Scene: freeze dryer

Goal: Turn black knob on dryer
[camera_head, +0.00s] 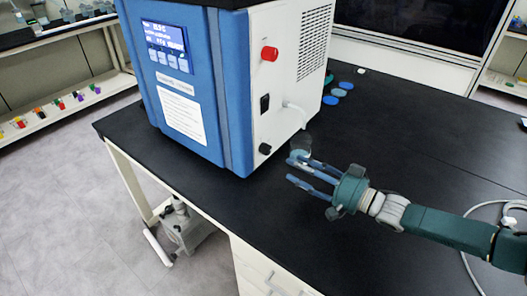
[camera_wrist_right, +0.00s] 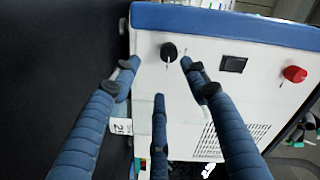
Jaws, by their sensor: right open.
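The dryer (camera_head: 235,60) has a blue front with a lit display and a white side panel. The small black knob (camera_head: 265,149) sits low on that side panel, near the front edge. In the wrist view the black knob (camera_wrist_right: 169,52) shows just ahead of the fingertips, between the left and right fingers in the picture. My right gripper (camera_head: 297,169) is open and empty, its blue fingers pointing at the side panel, apart from the knob. The gripper also shows in the wrist view (camera_wrist_right: 159,75) with three fingers spread. My left gripper is not in view.
Above the black knob are a black switch (camera_head: 264,103) and a red knob (camera_head: 269,53). A clear container (camera_head: 302,145) stands close behind the fingers, by a white tube. Blue discs (camera_head: 338,92) lie farther back. The black tabletop (camera_head: 420,130) is mostly free at right.

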